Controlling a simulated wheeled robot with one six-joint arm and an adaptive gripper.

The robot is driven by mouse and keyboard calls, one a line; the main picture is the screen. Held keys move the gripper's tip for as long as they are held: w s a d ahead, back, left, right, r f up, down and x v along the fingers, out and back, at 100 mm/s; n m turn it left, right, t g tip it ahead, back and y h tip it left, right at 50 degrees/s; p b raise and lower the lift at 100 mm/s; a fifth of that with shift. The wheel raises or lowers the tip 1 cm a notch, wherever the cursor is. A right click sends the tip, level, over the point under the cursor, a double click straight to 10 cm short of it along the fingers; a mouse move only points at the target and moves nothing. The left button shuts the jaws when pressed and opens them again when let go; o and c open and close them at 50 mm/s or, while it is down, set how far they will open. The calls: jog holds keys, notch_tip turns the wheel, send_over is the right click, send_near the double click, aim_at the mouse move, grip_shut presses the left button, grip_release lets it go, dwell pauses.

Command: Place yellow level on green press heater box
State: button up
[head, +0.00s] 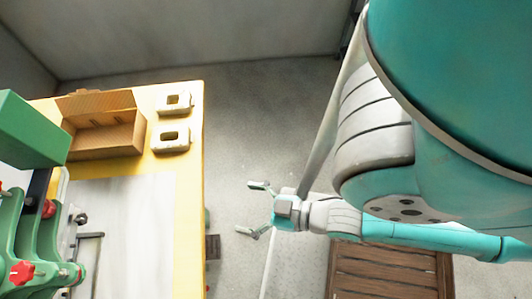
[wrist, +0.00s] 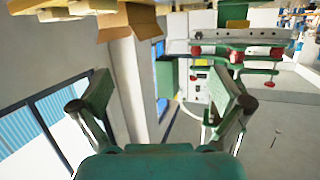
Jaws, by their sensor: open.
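My gripper (head: 254,209) is open and empty, to the right of the yellow table in the head view. In the wrist view its two fingers (wrist: 160,105) stand wide apart with nothing between them. The green press (head: 38,240) is at the left edge of the head view, with a green box (head: 32,130) at its top, partly cut off. I see no yellow level clearly. A small yellow patch (wrist: 237,24) shows by the green part of the press in the wrist view; I cannot tell what it is.
The yellow table (head: 190,220) has a pale sheet in its middle. An open cardboard box (head: 105,135) and two pale blocks with holes (head: 174,103) (head: 170,139) sit at its back. A slatted wooden pallet (head: 385,270) lies at the lower right. Grey floor lies around my gripper.

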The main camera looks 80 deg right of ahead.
jog(key=shift+n, duration=0.3)
jog(key=v, duration=0.5)
jog(key=shift+s+a+r, duration=0.1)
jog(key=shift+a+r, duration=0.05)
